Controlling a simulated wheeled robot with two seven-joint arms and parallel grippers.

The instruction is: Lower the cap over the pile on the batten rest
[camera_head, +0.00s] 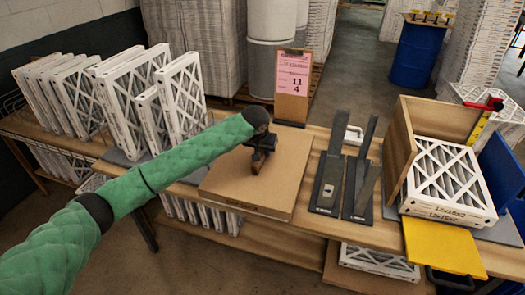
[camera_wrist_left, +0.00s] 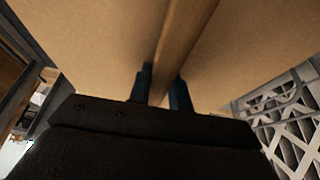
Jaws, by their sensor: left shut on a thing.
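The cap (camera_head: 240,190) is a wide brown cardboard lid with printing on its front edge. It is over the middle of the table; I cannot tell whether it touches the wood. My left gripper (camera_head: 259,158) is shut on a wooden strip across the cap's top. The wrist view shows both dark fingers (camera_wrist_left: 162,88) on either side of the strip, against the cap (camera_wrist_left: 100,40). A pile of white-framed filters (camera_head: 448,185) lies flat at the right, beside an upright wooden board. I cannot make out battens under the pile. My right gripper is not in view.
Several filters (camera_head: 185,100) stand upright at the left. A clipboard sign (camera_head: 293,85) stands behind the cap. A yellow panel (camera_head: 440,247) juts out before the pile. A red-topped yellow measure (camera_head: 482,120) stands behind the pile.

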